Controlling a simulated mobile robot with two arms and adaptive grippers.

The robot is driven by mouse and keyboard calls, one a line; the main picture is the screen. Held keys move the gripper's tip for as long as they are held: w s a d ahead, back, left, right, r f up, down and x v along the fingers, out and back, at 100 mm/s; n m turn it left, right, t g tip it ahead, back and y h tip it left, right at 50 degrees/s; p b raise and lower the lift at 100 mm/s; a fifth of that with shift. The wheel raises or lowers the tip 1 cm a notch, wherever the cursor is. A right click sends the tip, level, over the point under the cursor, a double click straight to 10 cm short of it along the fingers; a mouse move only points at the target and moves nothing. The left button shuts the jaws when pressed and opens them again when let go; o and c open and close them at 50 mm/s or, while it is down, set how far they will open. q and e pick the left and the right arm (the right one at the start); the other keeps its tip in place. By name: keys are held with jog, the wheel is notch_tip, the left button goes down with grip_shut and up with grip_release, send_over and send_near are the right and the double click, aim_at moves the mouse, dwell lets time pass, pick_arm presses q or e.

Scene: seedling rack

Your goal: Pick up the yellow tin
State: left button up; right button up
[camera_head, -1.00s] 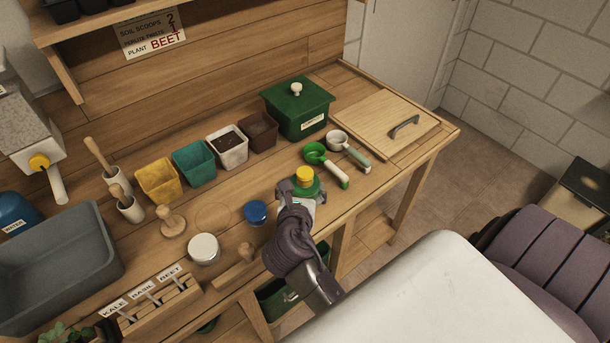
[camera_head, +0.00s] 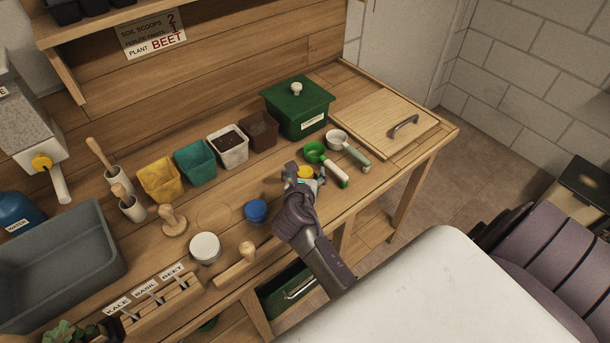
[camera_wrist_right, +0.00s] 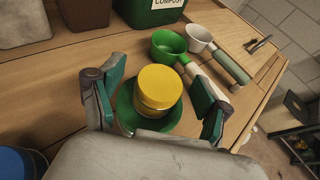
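The yellow tin (camera_wrist_right: 158,88) stands upright on a round green saucer or coaster (camera_wrist_right: 126,112) on the wooden bench. In the head view only the top of the yellow tin (camera_head: 305,172) shows, with my right gripper in front of it. My right gripper (camera_wrist_right: 158,105) is open, with one finger on each side of the tin. Gaps show between the fingers and the tin. In the head view my right gripper (camera_head: 304,180) reaches in from the front edge of the bench. My left gripper is not in view.
Close behind the tin lie a green scoop (camera_head: 316,153) and a white scoop (camera_head: 338,140). A blue tin (camera_head: 255,210) stands to the left, a white tin (camera_head: 205,247) farther left. A green compost box (camera_head: 297,108) and several pots stand behind. A wooden lid board (camera_head: 385,122) lies right.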

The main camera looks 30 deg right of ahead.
jog(key=c, duration=1.1)
jog(key=shift+c, duration=0.4)
jog(key=shift+r, duration=0.1)
